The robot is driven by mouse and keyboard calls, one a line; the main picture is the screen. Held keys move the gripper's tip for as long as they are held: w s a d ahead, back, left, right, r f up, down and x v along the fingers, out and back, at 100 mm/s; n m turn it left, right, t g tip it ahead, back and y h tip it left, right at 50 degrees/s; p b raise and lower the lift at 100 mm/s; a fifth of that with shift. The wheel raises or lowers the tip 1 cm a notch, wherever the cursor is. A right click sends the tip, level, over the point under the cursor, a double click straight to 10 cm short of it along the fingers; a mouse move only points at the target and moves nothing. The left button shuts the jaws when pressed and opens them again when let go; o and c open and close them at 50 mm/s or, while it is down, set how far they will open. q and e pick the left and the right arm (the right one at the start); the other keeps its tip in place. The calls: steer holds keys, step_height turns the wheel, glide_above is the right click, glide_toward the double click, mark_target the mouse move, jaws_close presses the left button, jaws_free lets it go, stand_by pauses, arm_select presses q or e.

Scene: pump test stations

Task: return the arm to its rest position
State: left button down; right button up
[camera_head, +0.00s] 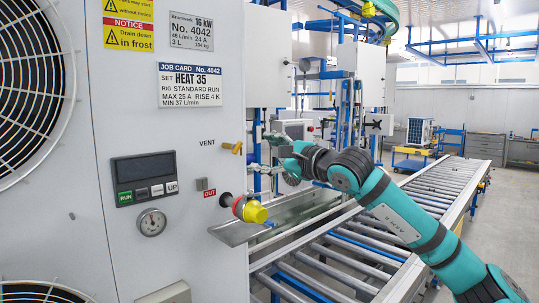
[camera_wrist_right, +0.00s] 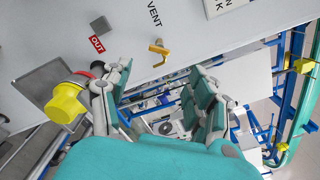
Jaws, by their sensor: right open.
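My right arm (camera_head: 395,215) comes in from the lower right of the head view and reaches left over the roller conveyor. My right gripper (camera_head: 277,150) is at its end, just right of the grey pump unit's front edge and apart from the panel. In the right wrist view my right gripper (camera_wrist_right: 158,95) has its two teal fingers spread, with nothing between them. My left gripper does not show in either view.
The grey unit (camera_head: 205,130) fills the left. A yellow vent handle (camera_head: 233,147) and a yellow-capped OUT port (camera_head: 250,210) stick out from it. A metal tray (camera_head: 235,233) lies below. The roller conveyor (camera_head: 350,250) runs under my arm.

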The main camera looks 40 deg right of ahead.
steer(key=shift+s, duration=0.35)
stand_by(0.3)
